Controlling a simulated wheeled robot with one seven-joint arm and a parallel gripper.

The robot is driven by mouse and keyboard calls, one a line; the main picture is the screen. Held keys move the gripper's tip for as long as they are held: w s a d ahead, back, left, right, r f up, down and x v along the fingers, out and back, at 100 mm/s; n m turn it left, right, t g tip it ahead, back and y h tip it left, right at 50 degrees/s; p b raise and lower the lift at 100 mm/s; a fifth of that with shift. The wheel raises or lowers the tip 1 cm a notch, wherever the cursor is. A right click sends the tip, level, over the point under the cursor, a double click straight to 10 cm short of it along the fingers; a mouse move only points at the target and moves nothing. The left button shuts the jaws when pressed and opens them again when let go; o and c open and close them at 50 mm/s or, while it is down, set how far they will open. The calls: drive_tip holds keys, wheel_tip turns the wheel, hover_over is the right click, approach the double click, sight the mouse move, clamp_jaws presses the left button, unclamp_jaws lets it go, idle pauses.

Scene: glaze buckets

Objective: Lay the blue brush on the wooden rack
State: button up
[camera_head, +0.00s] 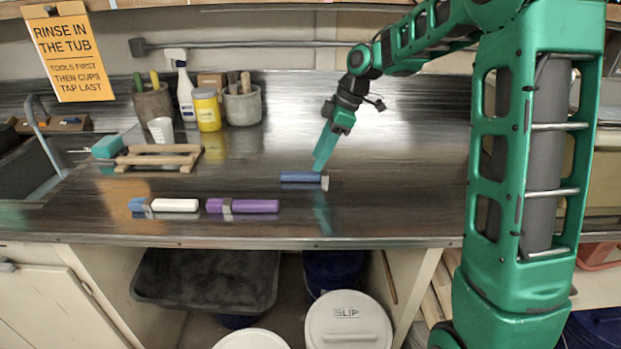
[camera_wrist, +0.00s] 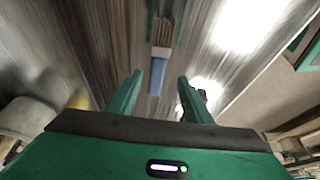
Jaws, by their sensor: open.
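The blue brush (camera_head: 300,177) lies flat on the dark metal counter, its blue handle to the left and its grey ferrule to the right. The wrist view shows its blue handle (camera_wrist: 157,76), grey ferrule and brown bristles. My gripper (camera_head: 319,166) points down just above the brush, fingers apart with nothing held. In the wrist view the handle end lies ahead between the two fingers; I cannot tell whether they touch it. The low slatted wooden rack (camera_head: 158,147) stands to the left on the counter, its top empty.
Behind the rack stand tool pots (camera_head: 243,106), a yellow jar (camera_head: 207,112), a spray bottle (camera_head: 186,95) and a white cup (camera_head: 161,131). Counter between brush and rack is clear.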

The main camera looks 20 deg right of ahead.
sight(312, 173)
drive_tip(key=shift+d+x, duration=0.15)
drive_tip(key=shift+x, duration=1.15)
drive_tip(key=shift+d+x, duration=0.15)
drive_tip(key=shift+x, duration=1.15)
drive_tip(key=shift+w, duration=0.2)
clamp_jaws()
